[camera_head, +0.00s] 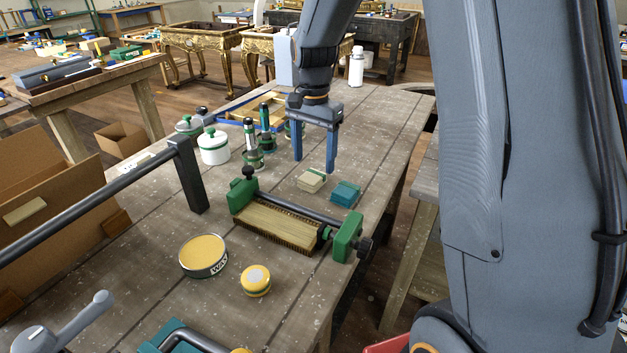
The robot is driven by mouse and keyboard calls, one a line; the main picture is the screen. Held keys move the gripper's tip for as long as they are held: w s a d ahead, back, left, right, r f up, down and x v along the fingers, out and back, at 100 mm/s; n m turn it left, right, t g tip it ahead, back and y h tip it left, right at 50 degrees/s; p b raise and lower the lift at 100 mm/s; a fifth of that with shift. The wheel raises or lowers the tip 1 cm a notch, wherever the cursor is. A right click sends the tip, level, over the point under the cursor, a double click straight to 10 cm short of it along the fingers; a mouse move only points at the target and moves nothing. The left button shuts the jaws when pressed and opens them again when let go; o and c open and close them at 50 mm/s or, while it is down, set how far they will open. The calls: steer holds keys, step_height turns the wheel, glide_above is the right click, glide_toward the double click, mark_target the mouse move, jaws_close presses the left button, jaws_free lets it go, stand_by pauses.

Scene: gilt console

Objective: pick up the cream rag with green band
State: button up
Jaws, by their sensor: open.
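The cream rag with green band (310,181) lies folded on the wooden workbench (300,316), near the middle of the head view. My gripper (313,162) points down with its two blue fingers spread apart and nothing between them. It appears above or just behind the cream rag, with the rag showing below and between the fingertips. The exact height of the fingertips over the bench is hard to tell. A teal folded cloth (345,193) lies just right of the cream rag, below the right fingertip.
A green-ended brush tool (277,227) lies in front of the rags. Dark-capped bottles (250,140) and a white jar (213,147) stand to the left. Bare bench lies right of the teal cloth.

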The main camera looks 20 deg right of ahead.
mark_target(312, 176)
steer(key=shift+w+a+f+p, duration=0.15)
steer(key=shift+f+p, duration=0.45)
steer(key=shift+f, duration=0.8)
steer(key=shift+w+f+p, duration=0.15)
steer(key=shift+f+p, duration=0.4)
steer(key=shift+f, duration=0.8)
steer(key=c, duration=1.1)
